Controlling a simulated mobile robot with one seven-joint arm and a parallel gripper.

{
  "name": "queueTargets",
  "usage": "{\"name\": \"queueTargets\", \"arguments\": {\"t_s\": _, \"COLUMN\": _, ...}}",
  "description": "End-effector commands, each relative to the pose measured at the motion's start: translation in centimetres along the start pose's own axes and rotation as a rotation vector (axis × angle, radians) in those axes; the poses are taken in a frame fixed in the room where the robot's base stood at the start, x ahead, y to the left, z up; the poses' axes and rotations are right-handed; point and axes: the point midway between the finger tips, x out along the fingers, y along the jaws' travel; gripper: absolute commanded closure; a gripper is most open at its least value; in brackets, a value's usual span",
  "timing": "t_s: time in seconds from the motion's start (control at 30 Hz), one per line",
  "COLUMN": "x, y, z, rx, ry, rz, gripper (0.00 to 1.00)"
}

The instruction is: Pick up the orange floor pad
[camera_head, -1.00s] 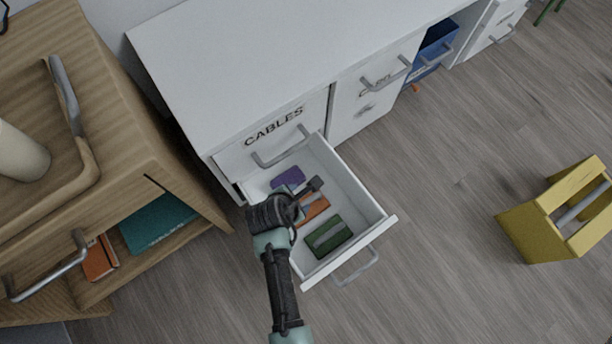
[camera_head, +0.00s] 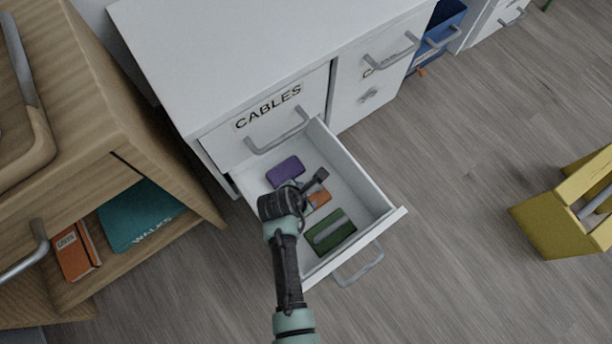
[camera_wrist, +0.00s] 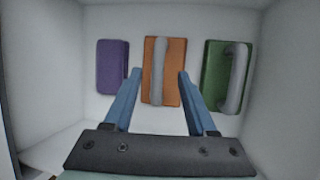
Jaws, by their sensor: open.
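The orange floor pad (camera_wrist: 172,72) lies flat in the open white drawer, with a grey bar handle along its middle. In the wrist view it sits between a purple pad (camera_wrist: 112,66) on the left and a green pad (camera_wrist: 213,76) on the right. My gripper (camera_wrist: 155,76) is open, its two blue fingers pointing at the orange pad, one toward each long side. I cannot tell whether they touch it. In the head view my gripper (camera_head: 319,180) is over the drawer and hides much of the orange pad (camera_head: 320,199).
The drawer's walls (camera_head: 357,172) surround the pads closely. The white cabinet labelled CABLES (camera_head: 268,108) stands behind it. A wooden shelf unit (camera_head: 150,150) is at left. A yellow box (camera_head: 545,222) stands on the floor at right, with bare floor between.

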Motion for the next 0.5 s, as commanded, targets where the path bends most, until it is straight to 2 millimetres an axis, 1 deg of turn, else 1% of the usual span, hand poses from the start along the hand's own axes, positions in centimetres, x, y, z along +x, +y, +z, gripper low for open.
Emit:
{"name": "queueTargets", "arguments": {"t_s": 0.03, "x": 0.7, "y": 0.0, "z": -0.2, "rx": 0.0, "ry": 0.0, "rz": 0.0, "gripper": 0.43}}
{"name": "queueTargets", "arguments": {"t_s": 0.33, "x": 4.1, "y": 0.2, "z": -0.6, "rx": 0.002, "ry": 0.0, "rz": 0.0, "gripper": 0.43}}
{"name": "queueTargets", "arguments": {"t_s": 0.4, "x": 4.7, "y": 0.2, "z": -0.6, "rx": 0.002, "ry": 0.0, "rz": 0.0, "gripper": 0.43}}
{"name": "queueTargets", "arguments": {"t_s": 0.5, "x": 4.9, "y": 0.3, "z": -0.5, "rx": 0.001, "ry": 0.0, "rz": 0.001, "gripper": 0.43}}
